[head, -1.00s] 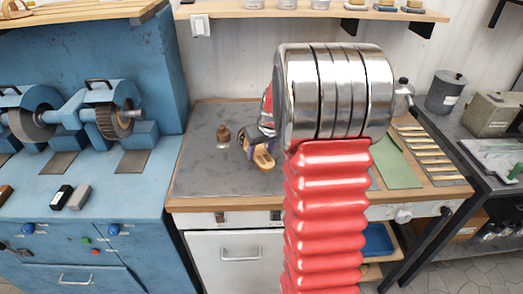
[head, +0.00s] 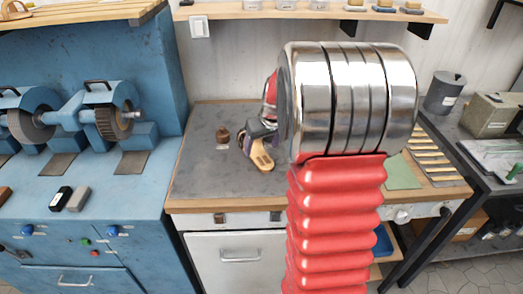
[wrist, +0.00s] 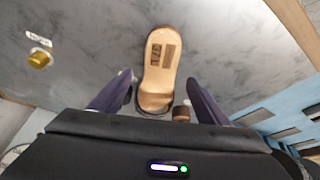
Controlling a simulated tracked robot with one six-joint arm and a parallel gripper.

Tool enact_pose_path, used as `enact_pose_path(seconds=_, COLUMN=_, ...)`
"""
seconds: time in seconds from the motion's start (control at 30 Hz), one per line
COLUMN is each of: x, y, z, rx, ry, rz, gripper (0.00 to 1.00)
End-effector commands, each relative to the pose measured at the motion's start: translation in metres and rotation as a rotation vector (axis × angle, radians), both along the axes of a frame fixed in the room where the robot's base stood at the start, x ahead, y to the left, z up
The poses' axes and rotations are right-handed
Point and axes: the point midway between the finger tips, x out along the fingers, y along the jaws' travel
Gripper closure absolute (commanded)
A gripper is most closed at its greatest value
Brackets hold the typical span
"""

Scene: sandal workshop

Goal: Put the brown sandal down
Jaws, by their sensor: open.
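The brown sandal (wrist: 158,60) lies on the grey bench top (wrist: 95,55), tan footbed facing up, with dark markings on it. In the head view the sandal (head: 262,156) shows just left of my arm, near the front of the bench. My gripper (wrist: 160,82) is open. In the wrist view its two purple fingers stand on either side of the sandal's near end, with gaps visible between them and the sandal. In the head view my gripper (head: 257,136) is partly hidden by my arm's metal joint.
A small brown knob-like object (head: 223,135) with a label stands left of the sandal; bare bench lies around it. A blue grinding machine (head: 150,190) stands at left. A green mat (head: 402,174) and several yellow-topped strips (head: 430,152) lie at right.

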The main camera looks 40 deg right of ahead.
Motion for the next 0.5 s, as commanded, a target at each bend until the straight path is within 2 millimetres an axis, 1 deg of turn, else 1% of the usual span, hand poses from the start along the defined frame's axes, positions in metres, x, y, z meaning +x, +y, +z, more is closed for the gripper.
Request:
enact_pose_path(seconds=0.03, x=-0.003, y=0.0, z=0.009, rx=-0.002, ry=-0.003, rz=-0.001, gripper=0.31)
enact_pose_path(seconds=0.3, x=-0.02, y=0.004, z=0.051, rx=-0.003, ry=-0.002, rz=0.0, gripper=0.31)
enact_pose_path(seconds=0.4, x=-0.025, y=0.005, z=0.062, rx=-0.002, ry=-0.002, rz=0.001, gripper=0.31)
enact_pose_path(seconds=0.5, x=-0.028, y=0.006, z=0.07, rx=-0.002, ry=-0.002, rz=0.001, gripper=0.31)
